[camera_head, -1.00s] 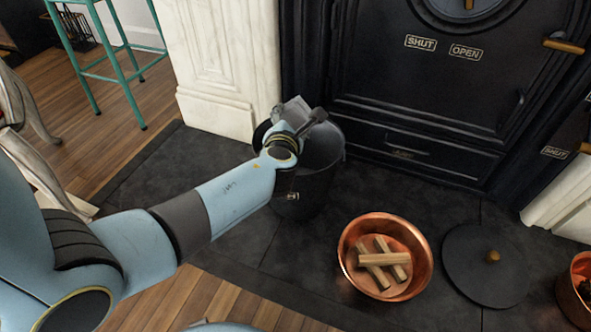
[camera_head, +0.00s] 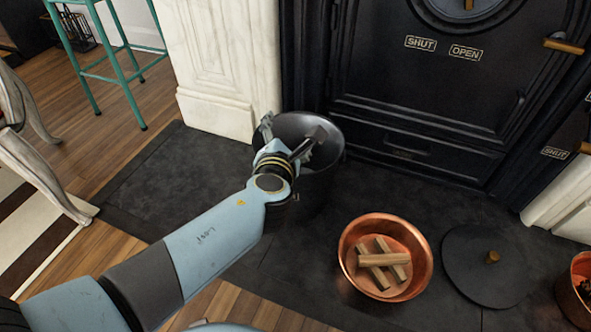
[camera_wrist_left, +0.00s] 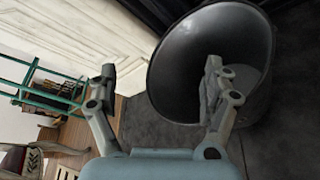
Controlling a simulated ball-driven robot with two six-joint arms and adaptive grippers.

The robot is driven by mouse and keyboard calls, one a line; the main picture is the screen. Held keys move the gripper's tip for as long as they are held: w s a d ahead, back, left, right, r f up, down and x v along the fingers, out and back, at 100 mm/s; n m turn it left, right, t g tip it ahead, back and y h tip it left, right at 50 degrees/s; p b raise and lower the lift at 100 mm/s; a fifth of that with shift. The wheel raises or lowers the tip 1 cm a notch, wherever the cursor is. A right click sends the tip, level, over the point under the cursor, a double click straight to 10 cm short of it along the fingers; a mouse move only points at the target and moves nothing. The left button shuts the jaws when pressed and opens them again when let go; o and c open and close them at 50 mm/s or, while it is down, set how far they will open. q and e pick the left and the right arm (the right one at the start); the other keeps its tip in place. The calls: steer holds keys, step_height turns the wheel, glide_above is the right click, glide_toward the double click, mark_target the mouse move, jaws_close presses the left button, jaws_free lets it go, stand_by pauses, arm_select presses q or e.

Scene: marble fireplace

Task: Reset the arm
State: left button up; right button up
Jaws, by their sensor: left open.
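My left arm comes in from the lower left in the head view. My left gripper (camera_head: 292,135) is at the near left rim of a black bucket (camera_head: 312,185). I cannot tell whether either finger touches the bucket. The bucket stands upright and its visible inside looks empty. My right gripper is not in view.
A copper bowl (camera_head: 354,232) with several wood sticks (camera_head: 388,259) stands on the dark hearth. Beside it lies a round black lid (camera_head: 478,281). Another copper container (camera_head: 570,300) is at the right edge. The black stove (camera_head: 420,90) rises behind. The hearth left of the bucket is clear.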

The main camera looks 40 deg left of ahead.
arm_select(q)
steer(key=v, duration=0.4)
stand_by(0.3)
